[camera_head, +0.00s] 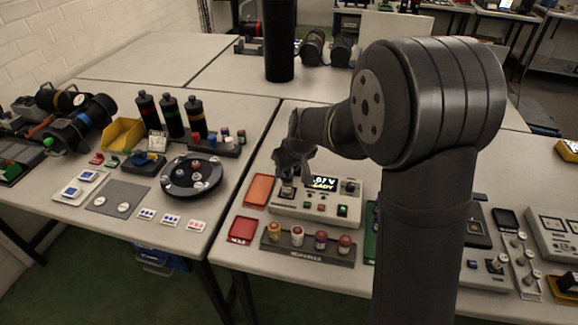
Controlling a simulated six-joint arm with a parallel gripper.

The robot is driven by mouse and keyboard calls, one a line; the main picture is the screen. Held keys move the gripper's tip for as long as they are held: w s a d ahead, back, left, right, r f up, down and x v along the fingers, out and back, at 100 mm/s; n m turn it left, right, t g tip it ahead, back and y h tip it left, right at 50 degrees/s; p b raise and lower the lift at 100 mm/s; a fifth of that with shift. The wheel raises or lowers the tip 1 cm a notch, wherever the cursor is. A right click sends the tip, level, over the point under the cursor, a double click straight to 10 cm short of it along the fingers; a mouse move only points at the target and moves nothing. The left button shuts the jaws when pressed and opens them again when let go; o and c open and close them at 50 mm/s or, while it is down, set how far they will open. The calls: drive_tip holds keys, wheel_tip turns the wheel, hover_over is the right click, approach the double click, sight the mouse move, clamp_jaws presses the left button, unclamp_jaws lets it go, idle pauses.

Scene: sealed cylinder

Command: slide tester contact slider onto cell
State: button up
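The tester (318,213) is a pale box on the right-hand table. Its lit display (321,182) shows a small voltage reading, with a second line that looks like "READY". My gripper (288,182) points down over the left end of the tester, at a small metallic part (287,192) that looks like the contact slider. The fingertips are at or very close to this part; I cannot tell whether they touch it. The finger gap is too small to make out. A cell in the tester cannot be made out beneath the gripper.
A dark rack (307,249) with several capped cells stands in front of the tester. An orange tray (259,190) and a red tray (242,230) lie to the left. A green tray (371,235) is partly hidden behind my arm. A black upright cylinder (279,45) stands behind.

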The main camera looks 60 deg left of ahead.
drive_tip(key=v, duration=1.7)
drive_tip(key=shift+r, duration=0.2)
drive_tip(key=shift+f, duration=0.1)
drive_tip(key=x, duration=1.7)
drive_tip(key=shift+w+a, duration=0.15)
